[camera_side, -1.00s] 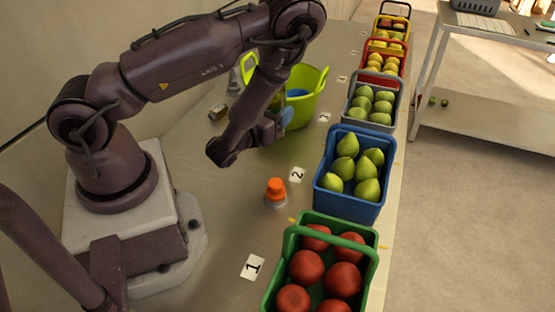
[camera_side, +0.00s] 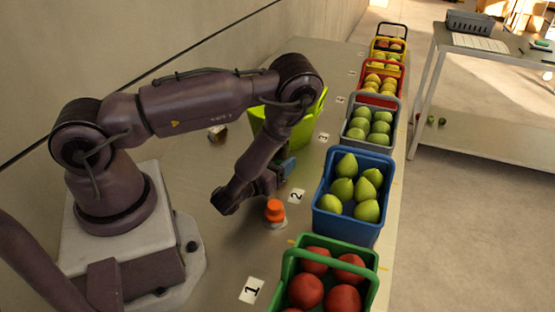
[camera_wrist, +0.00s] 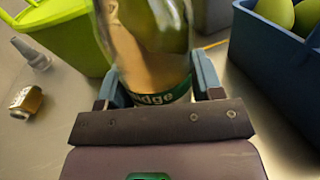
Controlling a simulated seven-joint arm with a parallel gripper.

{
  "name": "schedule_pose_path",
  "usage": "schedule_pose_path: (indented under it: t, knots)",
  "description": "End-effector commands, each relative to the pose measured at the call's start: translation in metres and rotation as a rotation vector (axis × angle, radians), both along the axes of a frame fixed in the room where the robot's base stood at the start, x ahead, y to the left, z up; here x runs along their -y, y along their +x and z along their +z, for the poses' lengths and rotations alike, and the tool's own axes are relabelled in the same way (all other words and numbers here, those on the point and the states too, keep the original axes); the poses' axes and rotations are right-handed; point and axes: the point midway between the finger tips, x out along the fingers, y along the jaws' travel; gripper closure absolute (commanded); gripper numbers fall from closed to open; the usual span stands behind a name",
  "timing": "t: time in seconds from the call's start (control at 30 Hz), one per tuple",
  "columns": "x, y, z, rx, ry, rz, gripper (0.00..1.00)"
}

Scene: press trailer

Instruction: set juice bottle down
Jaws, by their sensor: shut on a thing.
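The juice bottle (camera_wrist: 155,60) fills the upper middle of the wrist view. It is clear, with amber contents and a green band that reads in part "dge". My gripper (camera_wrist: 160,92) is shut on it, with blue fingers on both sides. In the side view my gripper (camera_side: 283,170) is low over the bench, between the green tub and the card marked 2. The bottle is hidden behind my arm there. I cannot tell whether its base touches the bench.
A lime-green tub (camera_side: 305,122) stands just behind my gripper. A blue crate of pears (camera_side: 340,228) is to the right, in a row with a green crate of red apples (camera_side: 285,272). An orange-topped item (camera_side: 275,212) stands in front. A small jar (camera_wrist: 25,101) is at left in the wrist view.

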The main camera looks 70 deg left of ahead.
Motion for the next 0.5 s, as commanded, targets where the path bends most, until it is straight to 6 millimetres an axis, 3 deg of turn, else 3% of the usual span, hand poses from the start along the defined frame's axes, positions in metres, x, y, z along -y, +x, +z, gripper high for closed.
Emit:
schedule_pose_path:
  t: [0.17, 0.2, 0.3, 0.5]
  knots:
    - [0.0001, 0.0004, -0.0022, 0.002, 0.002, -0.001, 0.85]
    - [0.0003, 0.0001, -0.0030, -0.001, 0.000, -0.001, 0.33]
    - [0.0002, 0.0001, -0.0028, -0.001, 0.000, -0.001, 0.14]
    - [0.0001, 0.0000, -0.0026, -0.001, 0.000, 0.000, 0.14]
